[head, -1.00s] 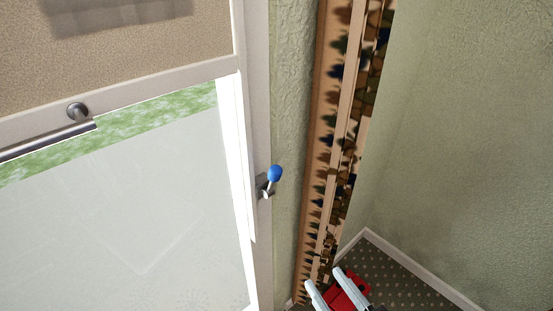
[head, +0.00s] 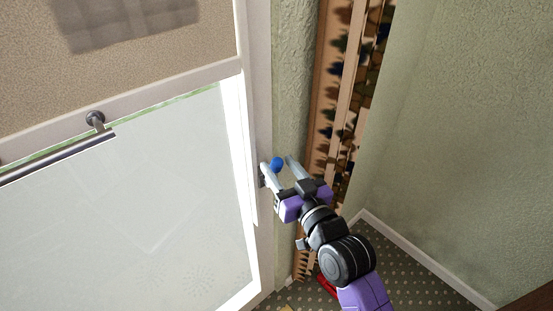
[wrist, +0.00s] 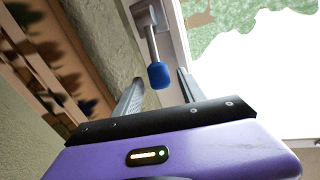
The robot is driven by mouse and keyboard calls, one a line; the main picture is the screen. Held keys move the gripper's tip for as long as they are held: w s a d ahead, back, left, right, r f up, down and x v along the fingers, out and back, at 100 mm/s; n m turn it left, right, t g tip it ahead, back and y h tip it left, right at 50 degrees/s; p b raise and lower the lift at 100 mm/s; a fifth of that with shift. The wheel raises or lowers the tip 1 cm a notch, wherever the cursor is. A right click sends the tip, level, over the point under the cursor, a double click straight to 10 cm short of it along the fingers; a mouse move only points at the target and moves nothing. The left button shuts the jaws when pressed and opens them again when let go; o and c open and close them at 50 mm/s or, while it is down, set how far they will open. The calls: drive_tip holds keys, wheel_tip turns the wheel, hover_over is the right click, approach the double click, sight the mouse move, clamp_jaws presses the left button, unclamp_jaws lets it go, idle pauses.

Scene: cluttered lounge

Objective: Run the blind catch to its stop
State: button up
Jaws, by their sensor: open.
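The blind catch is a small metal lever with a blue knob (head: 277,163) on the white window frame's right side. In the wrist view the blue knob (wrist: 159,76) hangs at the end of a metal stem, on a bracket fixed to the frame. My gripper (head: 276,160) is open at the catch, with one finger on each side of the knob in the head view. In the wrist view my gripper (wrist: 158,85) has the knob between its fingers, with gaps showing. Part of the catch's base is hidden behind a finger in the head view.
The window pane (head: 120,200) and a metal bar (head: 60,160) lie left of the catch. A patterned curtain (head: 345,90) hangs close to the right. A red object (head: 327,286) lies on the dotted carpet below. The green wall (head: 460,120) is bare.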

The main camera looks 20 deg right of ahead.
drive_tip(key=shift+w, duration=1.05)
clamp_jaws()
